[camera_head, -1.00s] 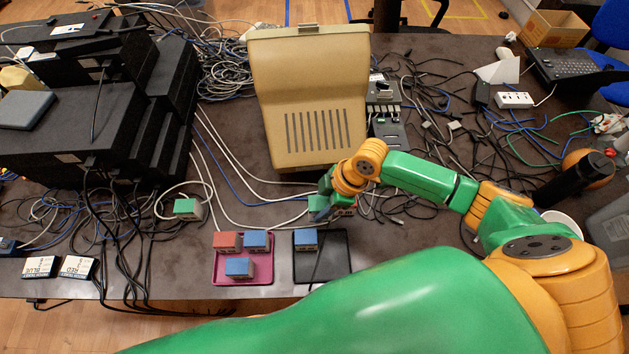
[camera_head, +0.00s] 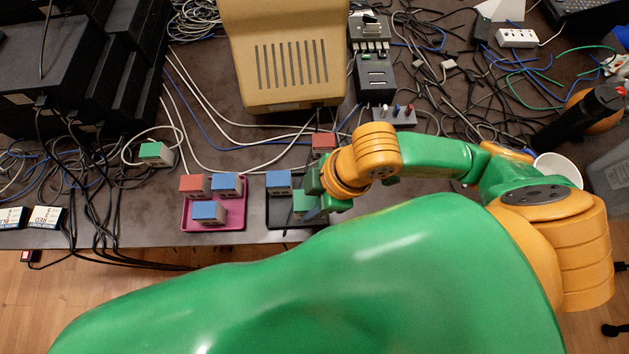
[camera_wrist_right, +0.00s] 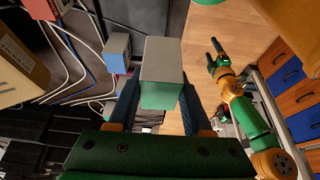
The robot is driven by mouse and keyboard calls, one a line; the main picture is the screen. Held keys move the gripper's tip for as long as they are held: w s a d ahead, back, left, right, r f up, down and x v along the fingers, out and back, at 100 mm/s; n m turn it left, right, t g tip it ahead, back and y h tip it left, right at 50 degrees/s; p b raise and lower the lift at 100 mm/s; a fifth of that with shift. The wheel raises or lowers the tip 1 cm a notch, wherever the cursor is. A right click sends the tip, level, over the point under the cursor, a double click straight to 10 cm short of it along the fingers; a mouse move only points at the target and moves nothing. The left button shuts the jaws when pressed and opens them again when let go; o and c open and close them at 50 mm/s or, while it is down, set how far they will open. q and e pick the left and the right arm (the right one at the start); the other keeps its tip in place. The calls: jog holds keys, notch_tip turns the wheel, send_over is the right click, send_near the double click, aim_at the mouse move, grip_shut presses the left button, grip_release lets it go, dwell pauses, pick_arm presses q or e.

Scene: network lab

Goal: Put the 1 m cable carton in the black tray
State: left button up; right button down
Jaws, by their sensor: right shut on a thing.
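My right gripper (camera_head: 314,198) is shut on a green-topped carton (camera_head: 302,202). In the wrist view this carton (camera_wrist_right: 162,75) sits between the two fingers, with a grey side and a green face. In the head view it overlaps the right part of the black tray (camera_head: 274,212); I cannot tell whether it touches the tray floor. A blue-topped carton (camera_head: 279,183) stands in the tray's back left. No carton label is readable, so the 1 m one cannot be told by its print. My left gripper (camera_wrist_right: 214,54) shows only in the wrist view, fingers apart and empty.
A pink tray (camera_head: 230,221) left of the black tray holds a red and two blue cartons. Another green carton (camera_head: 155,154) stands farther left. A red carton (camera_head: 323,143) stands behind my right gripper. A beige case (camera_head: 285,60) and loose cables lie behind.

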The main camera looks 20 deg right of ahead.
jog(key=w+d+f, duration=0.1)
jog(key=w+f, duration=0.1)
jog(key=w+d+f, duration=0.1)
jog(key=w+f, duration=0.2)
jog(key=w+d+f+b, duration=0.1)
jog(key=w+f, duration=0.2)
jog(key=shift+w+f, duration=0.1)
jog(key=f, duration=0.2)
jog(key=shift+w+a+f, duration=0.1)
jog(key=shift+w+f, duration=0.1)
jog(key=shift+f, duration=0.15)
pick_arm(q)
jog(key=f, duration=0.4)
jog(key=shift+w+a, duration=0.35)
jog(key=shift+w, duration=0.05)
pick_arm(e)
jog(key=shift+s, duration=0.1)
jog(key=c, duration=0.8)
grip_release()
jog(key=shift+f, duration=0.1)
jog(key=o, duration=0.5)
